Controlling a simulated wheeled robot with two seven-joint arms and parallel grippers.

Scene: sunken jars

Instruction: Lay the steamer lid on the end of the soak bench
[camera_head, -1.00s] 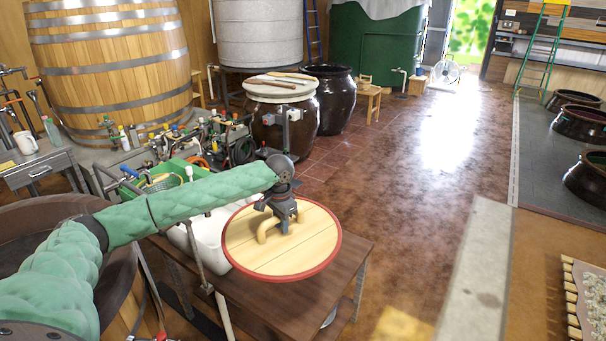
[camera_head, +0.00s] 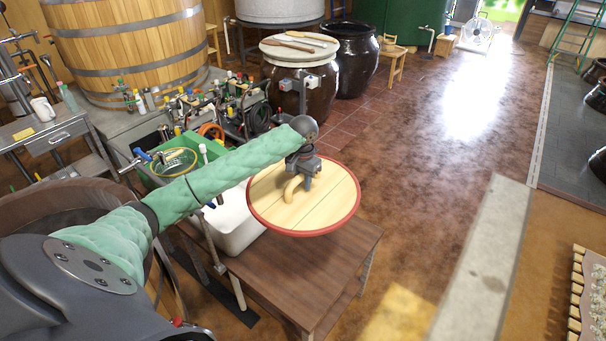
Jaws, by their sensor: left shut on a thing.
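The steamer lid (camera_head: 335,202) is a round pale wooden disc with a red rim and a curved wooden handle (camera_head: 293,188). My left gripper (camera_head: 300,183) is shut on this handle from above, and its jaws hide part of it. The lid is roughly level. The soak bench (camera_head: 300,262) appears to be the brown wooden table below. The lid overlaps its far end in the picture and seems to be above the top; any gap is hard to judge. My right gripper is out of view.
A white tub (camera_head: 237,222) stands just left of the lid, partly hidden by my arm. A green crate (camera_head: 165,170) and cluttered fittings lie behind it. The near bench top is bare. Open floor (camera_head: 420,200) lies to the right.

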